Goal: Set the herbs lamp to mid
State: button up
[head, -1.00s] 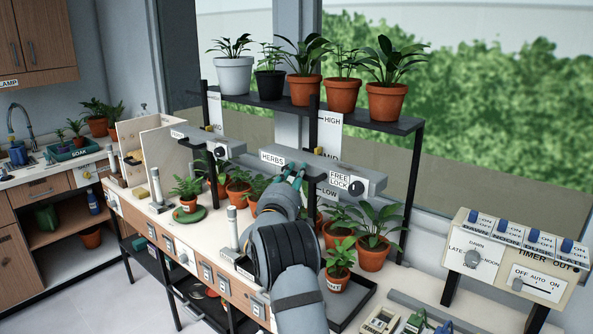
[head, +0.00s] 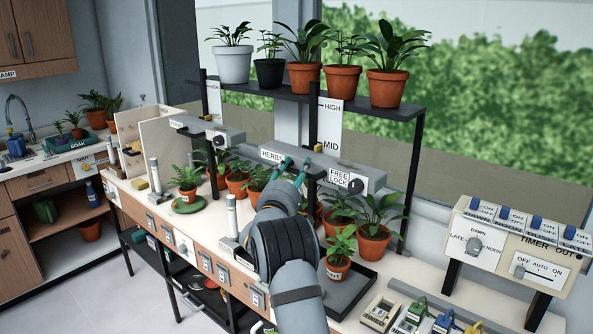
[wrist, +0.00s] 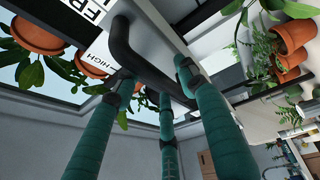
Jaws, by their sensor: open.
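The herbs lamp (head: 365,177) is a long grey bar marked HERBS at its left end, with a black FREE/LOCK knob (head: 355,186) at its right end. It hangs on a black post beside a white scale plate (head: 331,125). A yellow pointer (head: 318,148) is beside MID. My gripper (head: 293,168) is open at the front of the lamp. In the wrist view its green fingers (wrist: 155,85) are spread around a black bent handle (wrist: 128,48); I cannot tell whether they touch it.
A second grey lamp (head: 226,138) is to the left. Potted plants stand below the lamps, including a palm (head: 376,230) on the right. More pots line the shelf (head: 398,120) above. A timer box (head: 515,247) stands at the right.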

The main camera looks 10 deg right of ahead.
jog(key=v, duration=1.2)
jog(key=shift+w, duration=0.1)
jog(key=x, duration=0.8)
jog(key=r+x, duration=0.1)
jog(key=x, duration=0.3)
jog(key=shift+p, duration=0.4)
jog(key=shift+r, duration=0.15)
